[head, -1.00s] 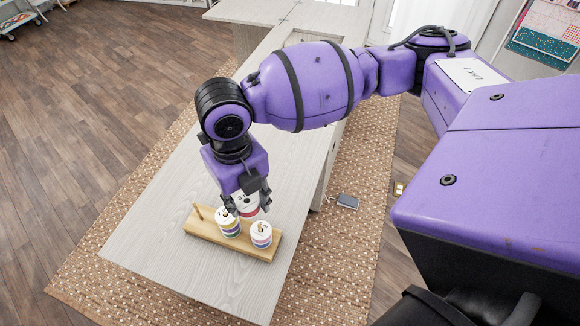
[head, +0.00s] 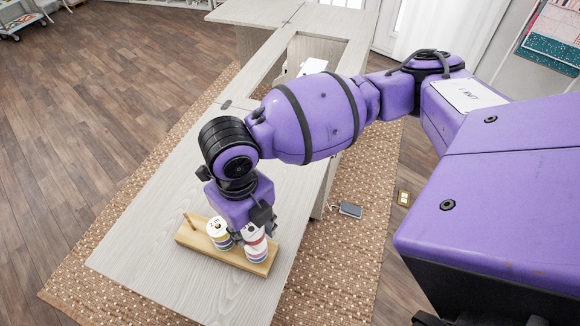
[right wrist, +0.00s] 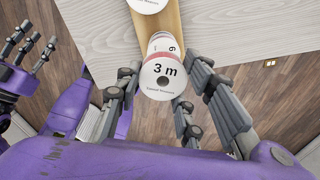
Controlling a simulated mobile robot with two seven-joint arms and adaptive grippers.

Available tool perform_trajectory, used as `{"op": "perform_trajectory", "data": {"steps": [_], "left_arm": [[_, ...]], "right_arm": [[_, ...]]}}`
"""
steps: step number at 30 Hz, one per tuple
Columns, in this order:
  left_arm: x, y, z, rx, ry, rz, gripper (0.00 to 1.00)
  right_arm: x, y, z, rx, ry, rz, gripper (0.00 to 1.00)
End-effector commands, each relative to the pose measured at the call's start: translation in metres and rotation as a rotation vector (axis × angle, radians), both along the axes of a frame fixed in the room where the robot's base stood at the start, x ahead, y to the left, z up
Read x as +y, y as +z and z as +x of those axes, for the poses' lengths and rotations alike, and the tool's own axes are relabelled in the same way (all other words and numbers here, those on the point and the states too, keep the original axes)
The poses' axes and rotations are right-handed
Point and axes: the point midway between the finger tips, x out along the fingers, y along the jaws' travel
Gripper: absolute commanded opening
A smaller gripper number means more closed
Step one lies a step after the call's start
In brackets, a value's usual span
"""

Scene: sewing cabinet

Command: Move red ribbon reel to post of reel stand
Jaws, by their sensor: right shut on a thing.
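My right gripper (head: 256,232) is shut on the red ribbon reel (head: 254,241), a white-ended reel with red showing at its side. In the right wrist view its end (right wrist: 163,76) reads "3 m", with fingers on both sides. It is directly above the right-hand reel on the wooden reel stand (head: 205,247); whether they touch is unclear. The stand's left post (head: 187,219) is bare. Another reel (head: 219,232) sits mid-stand, and the right-hand reel (head: 257,253) is partly hidden. My left gripper (right wrist: 32,46) shows open and empty in the right wrist view.
The stand is on a pale wood cabinet top (head: 140,262), clear in front and to the left. A rectangular opening lies farther back in the top. A woven rug (head: 350,255) and a small dark device (head: 350,210) are on the floor.

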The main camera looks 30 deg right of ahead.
Motion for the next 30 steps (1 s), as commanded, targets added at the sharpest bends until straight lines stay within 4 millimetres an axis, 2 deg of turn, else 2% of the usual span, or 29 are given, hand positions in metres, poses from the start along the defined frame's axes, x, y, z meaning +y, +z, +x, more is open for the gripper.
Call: {"op": "perform_trajectory", "data": {"steps": [3, 7, 21, 30], "left_arm": [[-0.004, 0.007, 0.010, -0.022, 0.007, -0.010, 0.40], [-0.008, 0.010, 0.013, -0.029, 0.010, -0.017, 0.40], [-0.004, -0.004, -0.005, 0.009, 0.007, -0.010, 0.40], [-0.003, -0.003, -0.006, 0.009, 0.003, -0.007, 0.40]], "right_arm": [[0.000, 0.003, 0.002, -0.008, 0.000, 0.001, 0.16], [0.000, -0.001, 0.002, -0.008, 0.000, 0.000, 0.16], [0.000, -0.011, 0.002, -0.008, 0.000, 0.000, 0.16], [0.000, -0.012, 0.002, -0.008, 0.000, 0.000, 0.16]]}}
